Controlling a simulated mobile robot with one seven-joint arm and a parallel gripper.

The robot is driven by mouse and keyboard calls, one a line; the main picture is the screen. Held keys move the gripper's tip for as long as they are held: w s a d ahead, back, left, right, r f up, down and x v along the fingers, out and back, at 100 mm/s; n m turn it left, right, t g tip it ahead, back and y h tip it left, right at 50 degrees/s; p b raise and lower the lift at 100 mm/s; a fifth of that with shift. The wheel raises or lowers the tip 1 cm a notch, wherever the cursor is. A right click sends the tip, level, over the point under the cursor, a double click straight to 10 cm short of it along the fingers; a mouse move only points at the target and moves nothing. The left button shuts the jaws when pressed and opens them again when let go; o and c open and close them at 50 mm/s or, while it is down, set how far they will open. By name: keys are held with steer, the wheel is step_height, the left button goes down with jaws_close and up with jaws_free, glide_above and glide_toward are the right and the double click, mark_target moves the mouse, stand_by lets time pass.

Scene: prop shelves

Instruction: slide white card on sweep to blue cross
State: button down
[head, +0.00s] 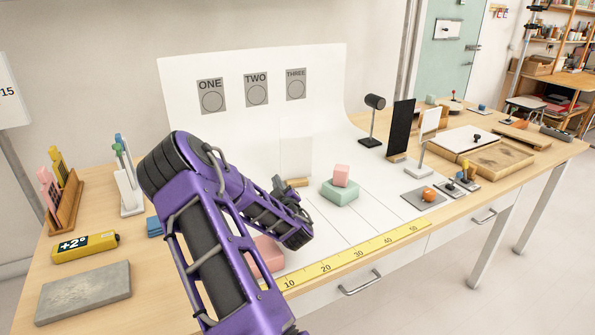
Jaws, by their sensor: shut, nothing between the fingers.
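The white card (296,154) stands upright on the white sweep (345,208), held by a small wooden foot (299,182). It is pale and hard to tell from the backdrop. My gripper (278,184) is shut and empty, close to the left of the wooden foot. Its fingertips are small and dark, and I cannot tell whether they touch the foot. My purple arm covers the left front of the sweep. I see no blue cross; part of the sweep is hidden behind my arm.
A pink block (341,175) on a green block (340,191) stands right of the card. Another pink block (267,254) is partly behind my arm. A yellow ruler (345,254) runs along the front. A black panel (401,128) stands farther right.

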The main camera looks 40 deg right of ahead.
mark_target(297, 167)
steer(key=s+d+m, duration=0.1)
steer(key=s+m, duration=0.1)
steer(key=m, duration=0.6)
steer(key=s+d+f+m+p, duration=0.1)
steer(key=s+m, duration=0.2)
steer(key=m, duration=0.5)
steer(key=s+d+f+m+p, duration=0.1)
steer(key=s+d+m, duration=0.1)
steer(key=m, duration=0.6)
steer(key=shift+s+d+f+g+h, duration=0.1)
steer(key=shift+s+g+h, duration=0.2)
steer(key=shift+s+h, duration=0.1)
steer(key=shift+s+d+f+m, duration=0.1)
steer(key=shift+s+f+m, duration=0.15)
steer(key=shift+m, duration=0.75)
steer(key=x, duration=1.4)
steer(key=shift+s+d+b, duration=0.1)
steer(key=shift+b, duration=0.35)
